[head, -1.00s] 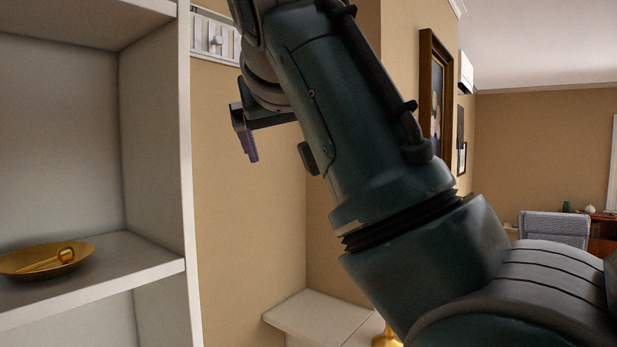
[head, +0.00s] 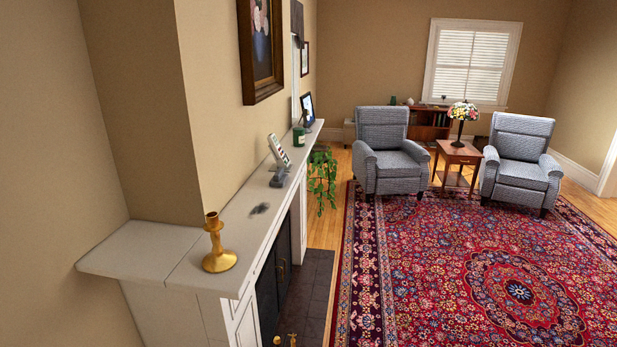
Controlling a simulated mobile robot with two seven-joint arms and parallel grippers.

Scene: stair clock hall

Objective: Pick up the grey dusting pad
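A small grey object (head: 279,177), which looks like the dusting pad, sits on the white mantel shelf (head: 232,235) just in front of a tilted photo frame (head: 278,150). It is small in the head view, so its exact shape is hard to tell. A dark grey smudge (head: 260,208) lies flat on the shelf, nearer than the pad. Neither of my grippers is in view.
A brass candlestick (head: 217,248) stands at the near end of the mantel. A green candle jar (head: 299,136) and another frame (head: 307,108) stand farther along. A patterned rug (head: 430,270) lies right, with two grey armchairs (head: 383,130) behind. A trailing plant (head: 322,178) hangs beside the mantel.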

